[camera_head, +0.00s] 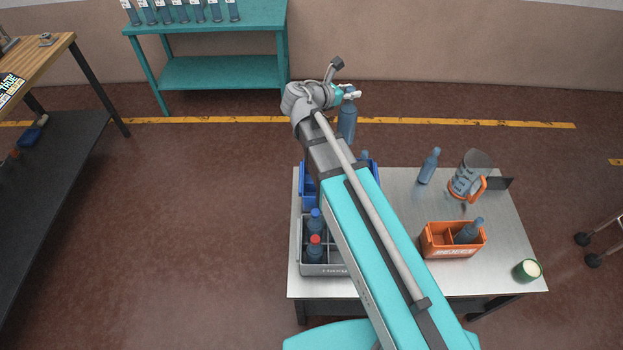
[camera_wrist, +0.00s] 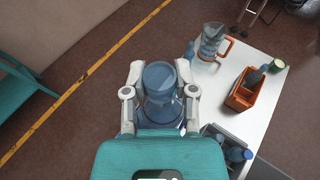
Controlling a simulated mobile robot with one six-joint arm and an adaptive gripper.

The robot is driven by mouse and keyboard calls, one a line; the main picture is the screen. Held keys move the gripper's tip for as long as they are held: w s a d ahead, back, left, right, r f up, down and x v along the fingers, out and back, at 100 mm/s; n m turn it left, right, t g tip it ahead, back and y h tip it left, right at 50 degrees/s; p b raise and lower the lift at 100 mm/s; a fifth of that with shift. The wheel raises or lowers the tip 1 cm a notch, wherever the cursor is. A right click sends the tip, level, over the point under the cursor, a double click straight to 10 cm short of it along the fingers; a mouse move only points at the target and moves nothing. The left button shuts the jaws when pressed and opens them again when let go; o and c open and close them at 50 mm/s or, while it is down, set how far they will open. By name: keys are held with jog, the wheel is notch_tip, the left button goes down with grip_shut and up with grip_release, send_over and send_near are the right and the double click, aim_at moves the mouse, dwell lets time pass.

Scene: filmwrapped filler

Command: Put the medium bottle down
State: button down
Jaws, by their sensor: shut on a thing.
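My gripper (camera_head: 349,92) is shut on a blue translucent bottle (camera_head: 347,122), which hangs upright below it. The bottle is off the far side of the metal table, over the floor as seen from the head camera. In the wrist view the bottle (camera_wrist: 160,82) sits between the two fingers of my gripper (camera_wrist: 160,90), seen from above. Another blue bottle (camera_head: 429,166) stands on the table (camera_head: 400,200). My arm hides part of the table and the crates.
A grey crate (camera_head: 325,270) with bottles and a partly hidden blue crate (camera_head: 308,195) stand at the table's left. An orange crate (camera_head: 450,252) holds a bottle. A jug (camera_head: 467,175) and green cup (camera_head: 527,270) stand to the right. A teal shelf (camera_head: 215,75) with several bottles stands behind.

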jog(key=shift+w+a, duration=0.1)
jog(key=shift+w, duration=0.2)
jog(key=shift+a, duration=0.1)
jog(key=shift+w+a+f+b, duration=0.2)
jog(key=shift+w+f+b, duration=0.1)
jog(key=shift+f+b, duration=0.45)
jog(key=w+a+f+n+t+y+b, duration=0.1)
jog(key=w+a+f+b, duration=0.3)
jog(key=f+b, duration=0.5)
jog(key=w+a+f+n+t+y+b, duration=0.2)
jog(key=w+a+f+b, duration=0.2)
jog(key=f+b, duration=0.6)
jog(key=shift+w+a+f+n, duration=0.15)
jog(key=shift+w+n, duration=0.25)
jog(key=shift+w, duration=0.8)
jog(key=shift+f+b, duration=0.1)
jog(key=shift+b, duration=0.2)
